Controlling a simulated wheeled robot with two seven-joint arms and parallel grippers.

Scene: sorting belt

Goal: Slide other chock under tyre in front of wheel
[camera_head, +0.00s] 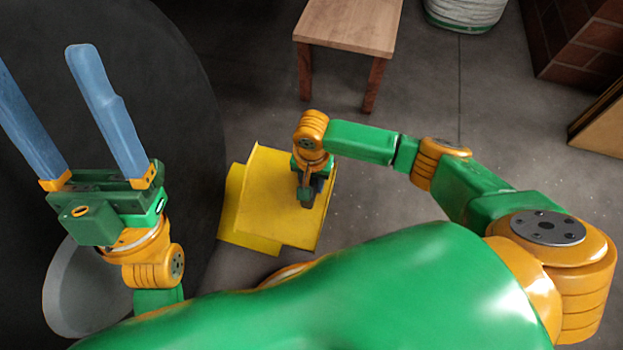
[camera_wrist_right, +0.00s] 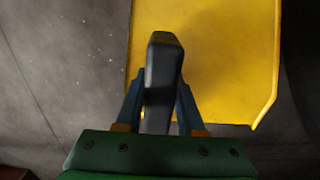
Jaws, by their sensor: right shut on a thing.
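The yellow chock (camera_head: 275,195) is on the grey floor just right of the big black tyre (camera_head: 170,100). A lower yellow part (camera_head: 236,215) shows at its left side, reaching the tyre's outline; I cannot tell whether it touches the rubber. My right gripper (camera_head: 307,192) is over the chock's right side, shut on its dark handle. In the right wrist view, the dark handle (camera_wrist_right: 162,75) stands between the fingers of the gripper (camera_wrist_right: 160,98), with the yellow chock (camera_wrist_right: 220,60) behind. My left gripper (camera_head: 42,58) is open and empty, in front of the tyre in the picture.
A wooden stool (camera_head: 350,25) stands beyond the chock. A pale woven container (camera_head: 465,12) and a brick structure (camera_head: 585,45) are at the back right. A wooden-coloured object (camera_head: 600,120) is at the right edge. Floor between stool and chock is clear.

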